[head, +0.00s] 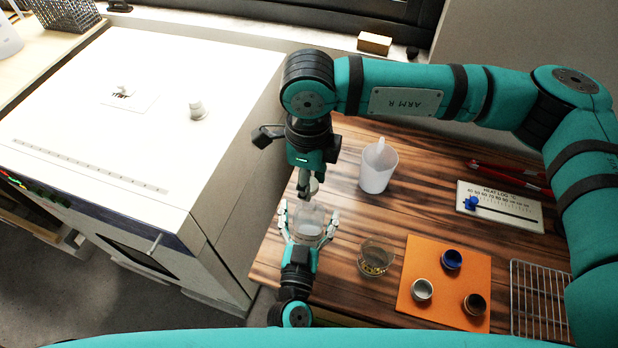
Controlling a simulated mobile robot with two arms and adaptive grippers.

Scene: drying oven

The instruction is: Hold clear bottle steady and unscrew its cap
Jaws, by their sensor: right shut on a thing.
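The clear bottle (309,224) stands near the left edge of the wooden table, in the head view. My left gripper (309,213) reaches in from below, with a finger on each side of the bottle, and looks closed on it. My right gripper (307,187) comes down from above, right over the bottle's top. It is shut on the pale cap (314,185), which is partly hidden by the fingers. I cannot tell whether the cap still touches the bottle's neck.
A white jug (378,168) and a glass beaker (375,259) stand to the right of the bottle. An orange mat (440,312) holds three small pots. A heat log board (500,206) and wire rack (541,300) lie farther right. The white oven (150,110) stands left.

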